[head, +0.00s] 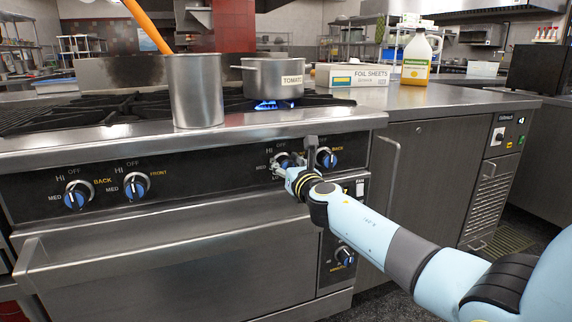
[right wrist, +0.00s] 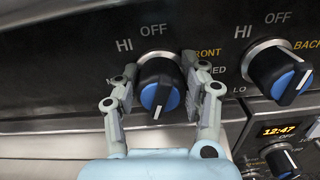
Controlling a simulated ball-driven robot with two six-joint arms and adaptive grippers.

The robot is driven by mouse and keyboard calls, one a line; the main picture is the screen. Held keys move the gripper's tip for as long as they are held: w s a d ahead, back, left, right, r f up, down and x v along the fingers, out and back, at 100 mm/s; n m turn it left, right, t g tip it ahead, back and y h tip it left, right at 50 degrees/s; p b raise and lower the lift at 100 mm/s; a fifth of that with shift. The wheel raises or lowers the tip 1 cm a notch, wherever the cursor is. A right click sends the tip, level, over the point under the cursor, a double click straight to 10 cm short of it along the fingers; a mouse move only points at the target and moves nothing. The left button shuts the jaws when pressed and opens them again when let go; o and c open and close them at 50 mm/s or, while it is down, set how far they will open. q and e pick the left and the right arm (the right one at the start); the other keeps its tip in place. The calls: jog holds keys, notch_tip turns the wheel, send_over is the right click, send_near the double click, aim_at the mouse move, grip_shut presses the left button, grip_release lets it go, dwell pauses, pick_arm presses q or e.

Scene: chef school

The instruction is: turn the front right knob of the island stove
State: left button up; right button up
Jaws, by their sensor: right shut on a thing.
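The front right knob (right wrist: 160,85) is a black and blue dial marked FRONT on the stove's dark front panel. Its white line points down in the right wrist view. In the head view the knob (head: 284,161) is partly hidden by my right gripper (head: 293,163). My right gripper (right wrist: 157,86) is shut on the knob, one finger on each side of it. The back right knob (right wrist: 279,73), marked BACK, is just to the right and apart from the fingers. My left gripper is not in view.
A pot marked TOMATO (head: 275,79) stands over a blue flame (head: 273,105). A tall metal pot (head: 195,92) stands near the stove's front edge. An oven handle (head: 150,225) runs below the panel. An oven knob (right wrist: 281,160) lies below right, beside a lit clock (right wrist: 279,129).

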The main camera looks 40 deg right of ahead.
jog(key=shift+s+f, duration=0.1)
jog(key=shift+f, duration=0.1)
jog(key=o, duration=1.2)
jog(key=shift+r, duration=0.1)
jog(key=v, duration=1.2)
